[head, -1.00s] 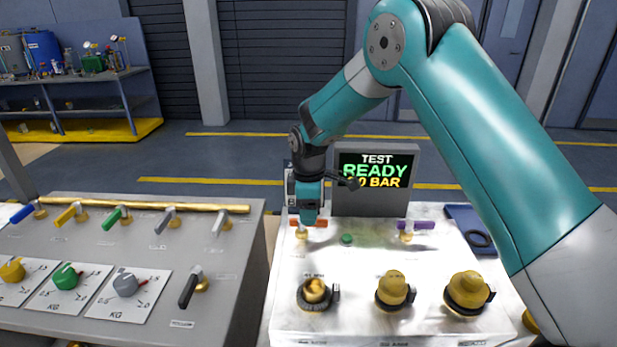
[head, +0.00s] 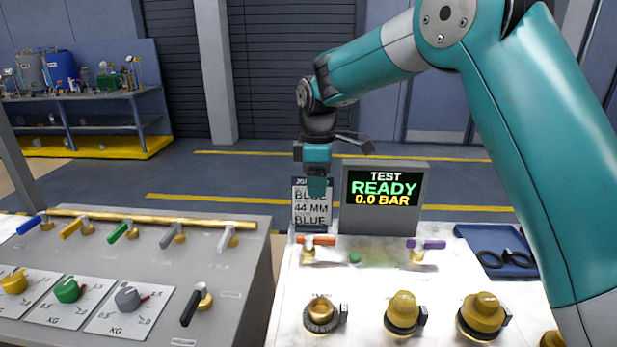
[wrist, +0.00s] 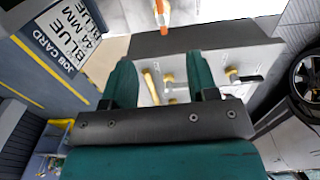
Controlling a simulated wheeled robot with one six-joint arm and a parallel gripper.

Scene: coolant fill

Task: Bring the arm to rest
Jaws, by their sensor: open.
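My gripper (head: 317,188) hangs from my teal arm in the head view, in front of the job card (head: 311,215) and left of the test screen (head: 385,200). It is above and apart from the orange-handled valve (head: 318,240) on the white bench. In the wrist view, the two teal fingers of my gripper (wrist: 162,78) stand apart with nothing held between them. The job card also shows in the wrist view (wrist: 62,38), reading blue and 44 mm. The screen reads TEST READY 0.0 BAR.
The white bench (head: 360,285) carries a purple-handled valve (head: 425,244) and several brass fittings. A blue tray (head: 497,262) with a black ring-shaped item lies at its right. A grey console (head: 230,275) with coloured levers and dials stands at left. Floor behind is clear.

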